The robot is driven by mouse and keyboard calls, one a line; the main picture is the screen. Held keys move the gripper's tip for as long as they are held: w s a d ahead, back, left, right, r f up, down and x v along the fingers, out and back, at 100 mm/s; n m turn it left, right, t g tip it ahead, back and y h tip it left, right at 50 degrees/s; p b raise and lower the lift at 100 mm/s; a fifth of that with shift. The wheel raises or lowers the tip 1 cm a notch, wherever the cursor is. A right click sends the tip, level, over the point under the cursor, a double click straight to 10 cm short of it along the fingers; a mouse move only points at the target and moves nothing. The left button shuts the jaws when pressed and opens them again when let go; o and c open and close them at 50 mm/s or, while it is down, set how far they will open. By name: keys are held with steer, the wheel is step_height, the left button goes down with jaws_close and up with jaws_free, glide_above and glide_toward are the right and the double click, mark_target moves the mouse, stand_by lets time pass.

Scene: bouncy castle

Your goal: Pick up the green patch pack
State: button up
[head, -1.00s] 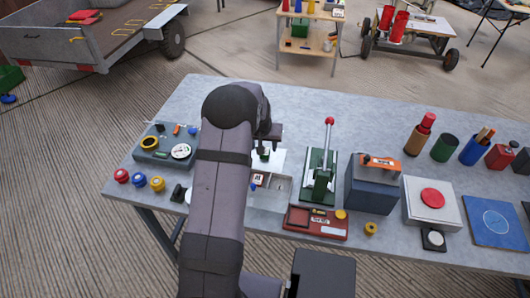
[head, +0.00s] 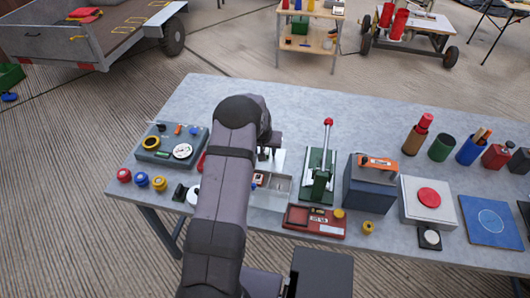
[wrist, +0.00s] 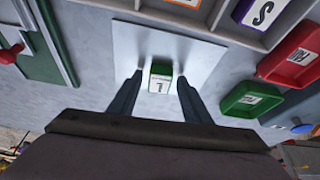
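The green patch pack (wrist: 161,78) is a small block with green sides and a white label, standing on a pale square plate (wrist: 205,55). My gripper (wrist: 159,82) is open, with one finger on each side of the pack in the wrist view. Small gaps show between the fingers and the pack, and I see no grip on it. In the head view my gripper (head: 268,152) is low over the plate, and it and my arm mostly hide the pack.
A compartment tray (head: 273,198) with labelled packs lies close by. A green bin (wrist: 249,99) and a red bin (wrist: 293,55) sit to the right in the wrist view. A green lever press (head: 319,172) stands right of my gripper.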

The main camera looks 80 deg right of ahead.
steer(key=c, duration=0.8)
steer(key=shift+r, duration=0.15)
step_height(320, 180, up, 14)
steer(key=shift+f, duration=0.1)
stand_by(0.8)
